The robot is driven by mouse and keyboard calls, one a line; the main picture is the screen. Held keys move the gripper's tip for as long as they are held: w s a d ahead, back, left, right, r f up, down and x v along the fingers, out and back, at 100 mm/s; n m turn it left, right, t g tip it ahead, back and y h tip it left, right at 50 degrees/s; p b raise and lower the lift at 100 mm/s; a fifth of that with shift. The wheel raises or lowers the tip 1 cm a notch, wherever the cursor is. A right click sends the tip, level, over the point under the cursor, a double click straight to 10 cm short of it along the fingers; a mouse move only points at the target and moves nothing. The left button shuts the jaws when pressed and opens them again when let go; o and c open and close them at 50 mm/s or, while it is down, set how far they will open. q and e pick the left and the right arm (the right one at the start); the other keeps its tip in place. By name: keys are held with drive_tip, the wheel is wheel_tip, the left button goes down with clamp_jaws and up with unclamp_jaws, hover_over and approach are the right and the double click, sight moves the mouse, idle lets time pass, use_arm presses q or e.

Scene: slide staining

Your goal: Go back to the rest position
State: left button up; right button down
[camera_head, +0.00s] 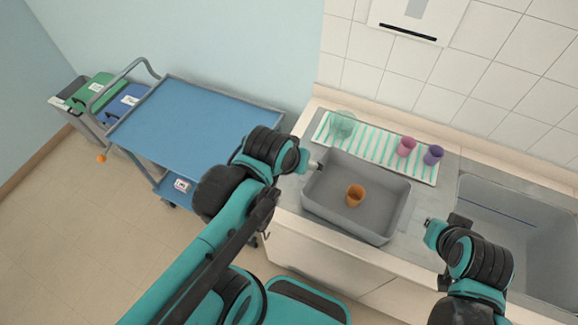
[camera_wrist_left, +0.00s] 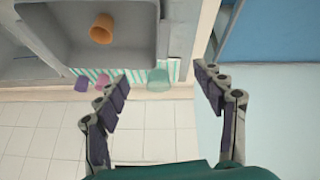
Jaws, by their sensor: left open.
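My left gripper (camera_head: 314,166) is at the left rim of the grey tub (camera_head: 319,209) in the head view, over the counter. In the left wrist view the left gripper (camera_wrist_left: 161,78) has its fingers spread wide with nothing between them held. My right gripper (camera_head: 432,224) is right of the tub, near the sink; its fingers are too small to judge. An orange cup (camera_head: 355,195) stands inside the tub; it also shows in the left wrist view (camera_wrist_left: 102,29).
A striped mat (camera_head: 372,146) behind the tub bears a clear green container (camera_head: 342,125), a pink cup (camera_head: 406,147) and a purple cup (camera_head: 433,155). A sink (camera_head: 520,225) is at right. A blue cart (camera_head: 195,130) with bins stands left. A dispenser (camera_head: 418,17) hangs on the wall.

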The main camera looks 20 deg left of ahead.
use_arm(q)
drive_tip(key=shift+s+a+f+m+t, duration=0.2)
drive_tip(key=shift+s+a+m+t, duration=0.4)
drive_tip(key=shift+s+a+m, duration=0.35)
drive_tip(key=shift+f, duration=0.1)
wheel_tip(320, 180, down, 13)
drive_tip(key=b, duration=1.3)
